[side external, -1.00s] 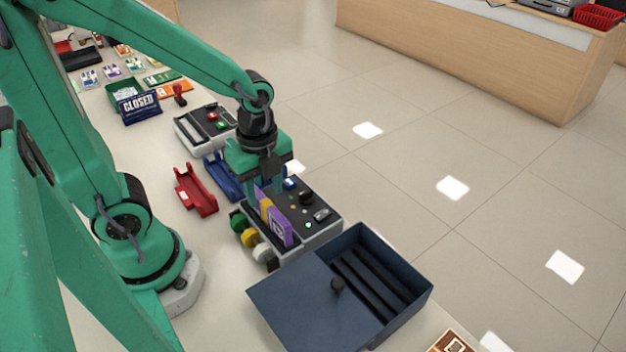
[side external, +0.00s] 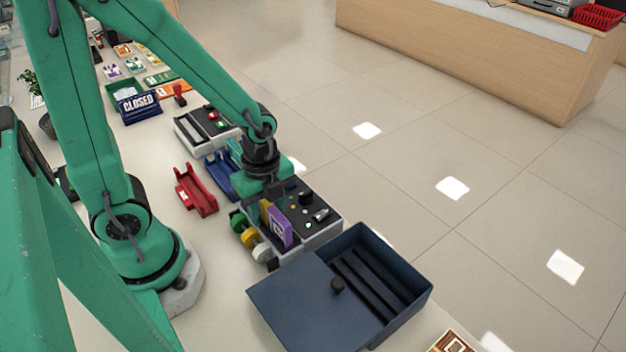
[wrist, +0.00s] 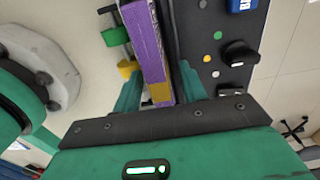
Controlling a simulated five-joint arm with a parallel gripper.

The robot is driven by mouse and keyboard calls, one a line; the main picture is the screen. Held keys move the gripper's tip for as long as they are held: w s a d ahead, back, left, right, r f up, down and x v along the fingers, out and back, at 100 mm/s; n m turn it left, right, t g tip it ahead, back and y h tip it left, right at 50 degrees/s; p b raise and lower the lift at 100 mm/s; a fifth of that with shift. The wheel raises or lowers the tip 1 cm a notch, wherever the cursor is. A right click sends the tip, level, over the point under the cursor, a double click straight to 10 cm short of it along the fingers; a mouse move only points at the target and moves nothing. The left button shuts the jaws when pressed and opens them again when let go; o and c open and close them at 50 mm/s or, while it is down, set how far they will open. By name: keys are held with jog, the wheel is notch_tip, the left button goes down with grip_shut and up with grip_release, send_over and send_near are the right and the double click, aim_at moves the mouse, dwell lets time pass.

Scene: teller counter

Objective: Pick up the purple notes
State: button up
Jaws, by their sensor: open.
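The purple notes (side external: 281,230) stand upright on edge at the near-left side of a dark-topped grey machine, with a yellow band (side external: 265,211) across them. In the wrist view the purple notes (wrist: 146,45) run up between my fingers, with the yellow band near the palm. My gripper (side external: 268,196) is open and low over the far part of the notes. In the wrist view my gripper (wrist: 160,85) has one finger on each side of the notes. I cannot tell whether either finger touches them. The far end of the notes is hidden by my gripper.
A dark blue box (side external: 390,255) with a partly covering lid is at the near right. Green, yellow and white knobs (side external: 249,238) stick out from the machine's left side. A red holder (side external: 197,192) and a blue holder (side external: 219,177) lie left of the machine. Open floor is beyond.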

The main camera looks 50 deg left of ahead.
aim_at(267, 204)
dwell(0.5)
grip_shut()
jog(key=shift+r, duration=1.35)
jog(key=shift+d+r, duration=0.15)
jog(key=shift+r, duration=0.65)
jog(key=s+d+r, duration=0.6)
jog(key=s+d, duration=0.1)
jog(key=d, duration=0.2)
jog(key=shift+r, duration=0.35)
